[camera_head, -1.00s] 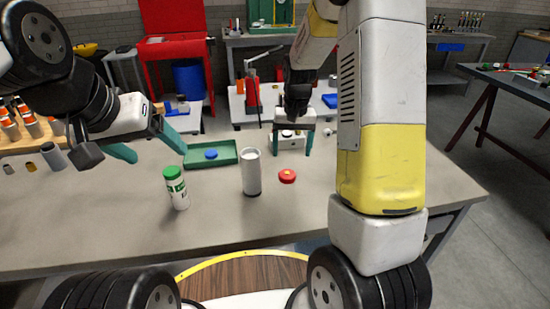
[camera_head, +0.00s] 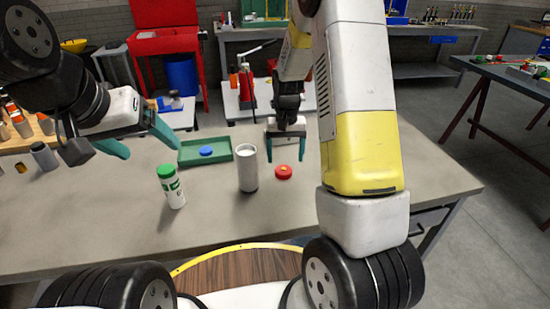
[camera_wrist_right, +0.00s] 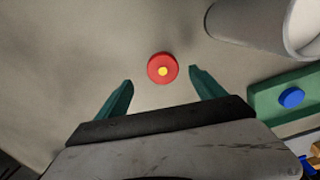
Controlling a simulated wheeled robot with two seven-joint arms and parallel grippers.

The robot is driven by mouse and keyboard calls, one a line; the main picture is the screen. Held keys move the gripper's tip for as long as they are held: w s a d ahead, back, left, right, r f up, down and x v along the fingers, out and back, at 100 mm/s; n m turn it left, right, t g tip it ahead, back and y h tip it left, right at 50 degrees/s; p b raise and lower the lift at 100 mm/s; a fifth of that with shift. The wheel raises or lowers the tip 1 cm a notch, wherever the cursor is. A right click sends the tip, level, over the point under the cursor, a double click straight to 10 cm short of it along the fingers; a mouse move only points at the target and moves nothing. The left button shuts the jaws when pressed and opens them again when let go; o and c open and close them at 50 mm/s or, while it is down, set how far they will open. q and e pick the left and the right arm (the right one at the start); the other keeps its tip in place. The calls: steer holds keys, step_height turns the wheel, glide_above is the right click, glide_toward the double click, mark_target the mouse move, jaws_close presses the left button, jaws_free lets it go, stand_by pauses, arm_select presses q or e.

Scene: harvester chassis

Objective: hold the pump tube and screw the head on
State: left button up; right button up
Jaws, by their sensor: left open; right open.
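A white-grey pump tube (camera_head: 247,168) stands upright on the table, and part of it also shows in the right wrist view (camera_wrist_right: 270,22). A red head with a yellow centre (camera_head: 283,172) lies on the table just right of the tube. My right gripper (camera_head: 285,158) is open above and behind the red head. In the right wrist view the head (camera_wrist_right: 162,69) lies ahead of and between the open fingertips (camera_wrist_right: 161,84), with nothing held. My left gripper (camera_head: 153,146) is open and empty in the air at the left, apart from the tube.
A white bottle with a green cap (camera_head: 172,187) stands left of the tube. A green tray (camera_head: 190,157) holding a blue disc (camera_head: 206,151) lies behind. Several orange-topped bottles (camera_head: 14,114) stand at the far left. The table front is clear.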

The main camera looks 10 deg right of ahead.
mark_target(284, 169)
steer(key=f, duration=0.5)
steer(key=shift+a+f, duration=0.1)
steer(key=shift+a, duration=0.15)
steer(key=c, duration=1.6)
steer(key=shift+o, duration=0.2)
